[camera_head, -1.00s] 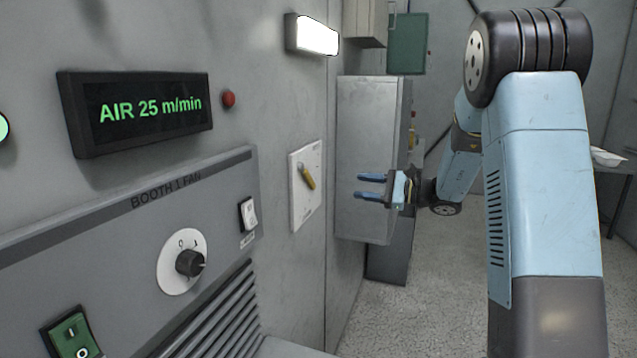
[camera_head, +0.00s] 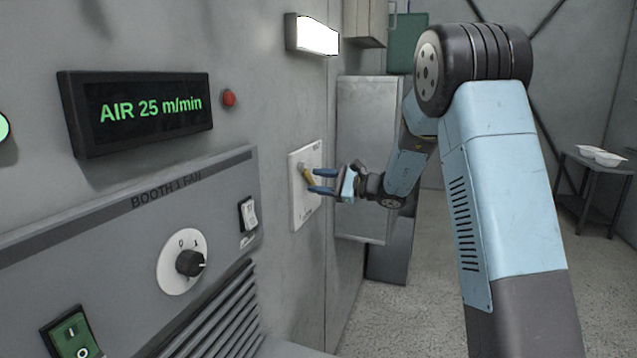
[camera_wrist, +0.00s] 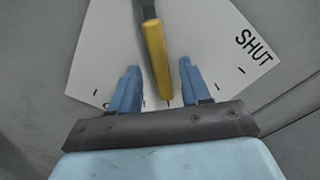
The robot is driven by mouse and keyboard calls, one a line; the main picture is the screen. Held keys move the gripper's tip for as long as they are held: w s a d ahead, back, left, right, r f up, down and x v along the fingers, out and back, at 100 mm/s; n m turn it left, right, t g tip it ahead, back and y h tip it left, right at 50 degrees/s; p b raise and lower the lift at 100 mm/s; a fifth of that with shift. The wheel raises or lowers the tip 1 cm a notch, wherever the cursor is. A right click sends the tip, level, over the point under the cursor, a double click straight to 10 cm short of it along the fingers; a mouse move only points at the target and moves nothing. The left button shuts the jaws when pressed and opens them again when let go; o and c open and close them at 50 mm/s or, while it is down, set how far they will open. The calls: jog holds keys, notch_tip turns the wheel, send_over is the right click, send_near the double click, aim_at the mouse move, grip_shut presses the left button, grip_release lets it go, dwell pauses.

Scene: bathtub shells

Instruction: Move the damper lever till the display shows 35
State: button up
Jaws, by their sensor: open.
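The display (camera_head: 150,108) on the wall reads AIR 25 m/min in green. The damper lever (camera_head: 307,177) has a yellow grip and sits on a white plate (camera_head: 300,215) on the wall to the right of the fan panel. My gripper (camera_head: 318,181) is open at the plate, its blue fingers close to the lever. In the wrist view the yellow lever grip (camera_wrist: 156,58) lies between the two open fingers (camera_wrist: 158,82), with gaps on both sides. The plate there shows tick marks and the word SHUT at the right.
The BOOTH 1 FAN panel (camera_head: 120,215) carries a round knob (camera_head: 189,263), a white rocker switch (camera_head: 249,214) and a green switch (camera_head: 72,335). A red button (camera_head: 229,98) is beside the display. A grey cabinet (camera_head: 365,120) stands behind my gripper.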

jog(key=shift+w+a, duration=0.1)
jog(key=shift+a, duration=0.15)
jog(key=shift+c, duration=0.4)
grip_shut()
